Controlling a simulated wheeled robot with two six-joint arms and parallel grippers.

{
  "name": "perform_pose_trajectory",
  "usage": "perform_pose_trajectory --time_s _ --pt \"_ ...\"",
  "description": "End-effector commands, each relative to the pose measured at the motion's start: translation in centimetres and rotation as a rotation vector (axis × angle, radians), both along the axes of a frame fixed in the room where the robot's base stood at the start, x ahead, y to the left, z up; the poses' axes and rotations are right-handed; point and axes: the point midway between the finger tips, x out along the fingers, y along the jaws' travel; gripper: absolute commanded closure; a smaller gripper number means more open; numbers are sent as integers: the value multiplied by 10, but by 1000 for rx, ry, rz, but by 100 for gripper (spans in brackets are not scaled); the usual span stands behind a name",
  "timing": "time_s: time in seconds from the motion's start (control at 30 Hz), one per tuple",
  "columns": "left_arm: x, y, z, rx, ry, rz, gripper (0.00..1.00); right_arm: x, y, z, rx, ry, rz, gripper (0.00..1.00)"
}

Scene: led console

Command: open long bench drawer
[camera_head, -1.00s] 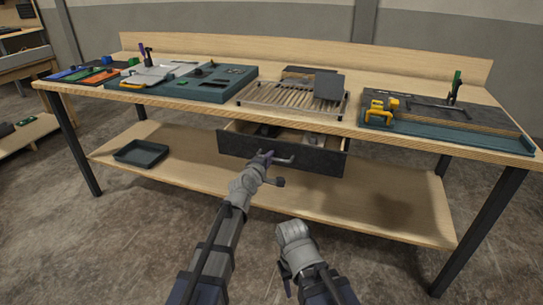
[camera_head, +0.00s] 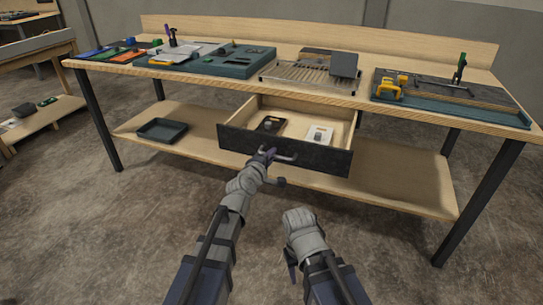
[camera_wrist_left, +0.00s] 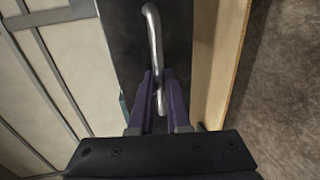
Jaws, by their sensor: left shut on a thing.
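The long bench drawer (camera_head: 315,156) hangs under the bench top, pulled well out, with its dark front facing me. Inside it lie a dark item (camera_head: 269,125) and a white item (camera_head: 319,134), both toward the front. My left gripper (camera_head: 264,155) is at the drawer's bar handle (camera_head: 287,159), near its left end. In the left wrist view the two purple fingers (camera_wrist_left: 159,100) are closed around the metal handle (camera_wrist_left: 154,40) against the dark front. My right arm shows low in the middle of the head view, but its fingertips cannot be made out clearly.
The wooden bench top (camera_head: 240,83) carries a teal tool tray (camera_head: 230,65), a slatted rack (camera_head: 300,74) and yellow clamps (camera_head: 390,88). A lower shelf (camera_head: 405,185) holds a dark tray (camera_head: 162,130). Dark legs (camera_head: 480,200) stand at the bench ends. The floor in front is clear.

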Motion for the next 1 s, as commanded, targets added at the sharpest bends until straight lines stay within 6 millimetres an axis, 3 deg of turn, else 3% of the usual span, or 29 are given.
perform_pose_trajectory --time_s 0.2,0.23,0.33,0.67,1.0 --pt "0 0 0 0 -1 1 100 0 0 0 0 0 0 50" --pt "0 0 0 0 -1 1 82 0 0 0 0 0 0 50" --pt "0 0 0 0 -1 1 73 0 0 0 0 0 0 50" --pt "-3 1 1 0 -1 1 73 0 0 1 0 0 0 50" --pt "-45 14 11 -1 0 2 73 0 0 11 0 0 0 50"
